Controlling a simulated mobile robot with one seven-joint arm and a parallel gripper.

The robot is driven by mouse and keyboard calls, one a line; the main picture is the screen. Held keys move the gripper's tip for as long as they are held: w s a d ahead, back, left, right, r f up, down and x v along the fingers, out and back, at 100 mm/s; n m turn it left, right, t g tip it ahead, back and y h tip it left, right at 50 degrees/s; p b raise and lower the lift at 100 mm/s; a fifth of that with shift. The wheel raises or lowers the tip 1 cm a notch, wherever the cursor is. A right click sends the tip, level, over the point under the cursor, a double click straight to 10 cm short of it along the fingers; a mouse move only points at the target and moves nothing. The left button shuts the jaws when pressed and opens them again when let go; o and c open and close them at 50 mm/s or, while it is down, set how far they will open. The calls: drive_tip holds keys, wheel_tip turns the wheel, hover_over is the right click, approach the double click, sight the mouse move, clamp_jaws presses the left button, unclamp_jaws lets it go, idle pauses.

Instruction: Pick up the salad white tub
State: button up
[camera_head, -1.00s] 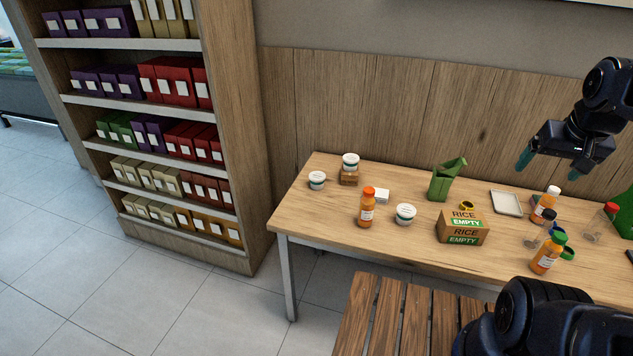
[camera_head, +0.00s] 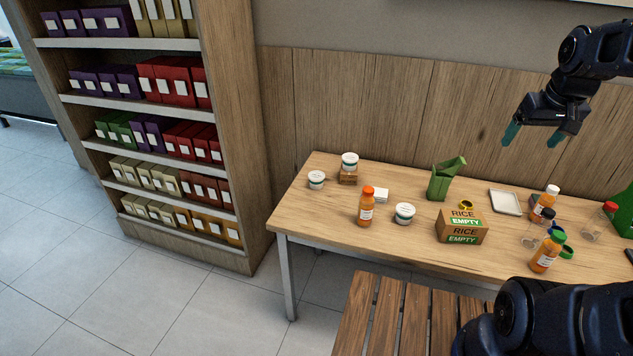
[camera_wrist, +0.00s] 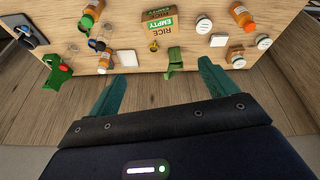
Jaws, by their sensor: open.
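Three white tubs with dark-marked lids are on the wooden table; I cannot read which is salad. One tub (camera_head: 316,179) stands at the table's left end, also in the wrist view (camera_wrist: 263,42). A second tub (camera_head: 350,161) sits on a small brown block, also in the wrist view (camera_wrist: 238,61). A third tub (camera_head: 404,213) stands right of an orange bottle, also in the wrist view (camera_wrist: 203,25). My gripper (camera_head: 534,137) is open and empty, above the table's back right, well apart from the tubs. Its green fingers also show in the wrist view (camera_wrist: 162,76).
A rice box (camera_head: 462,228), green carton (camera_head: 440,184) and white tray (camera_head: 505,202) lie rightward. Several bottles crowd the right end. A wooden wall backs the table; a shelf (camera_head: 225,130) stands left.

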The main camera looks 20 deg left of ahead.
drive_tip(key=w+a+f+n+g, duration=0.1)
drive_tip(key=w+a+n, duration=0.3)
drive_tip(key=w+a, duration=0.55)
drive_tip(key=w+a+f+n+g, duration=0.1)
drive_tip(key=w+a+n, duration=0.2)
drive_tip(key=w+a, duration=0.65)
drive_tip(key=n+g, duration=0.2)
drive_tip(key=n, duration=1)
hover_over(317, 175)
wheel_tip(317, 175, down, 34)
drive_tip(key=shift+w+r, duration=0.1)
drive_tip(key=shift+r, duration=0.15)
drive_tip(key=shift+a+f, duration=0.3)
drive_tip(key=shift+f, duration=0.2)
drive_tip(key=shift+d+f, duration=0.2)
drive_tip(key=shift+f, duration=4.95)
drive_tip(key=c, duration=1)
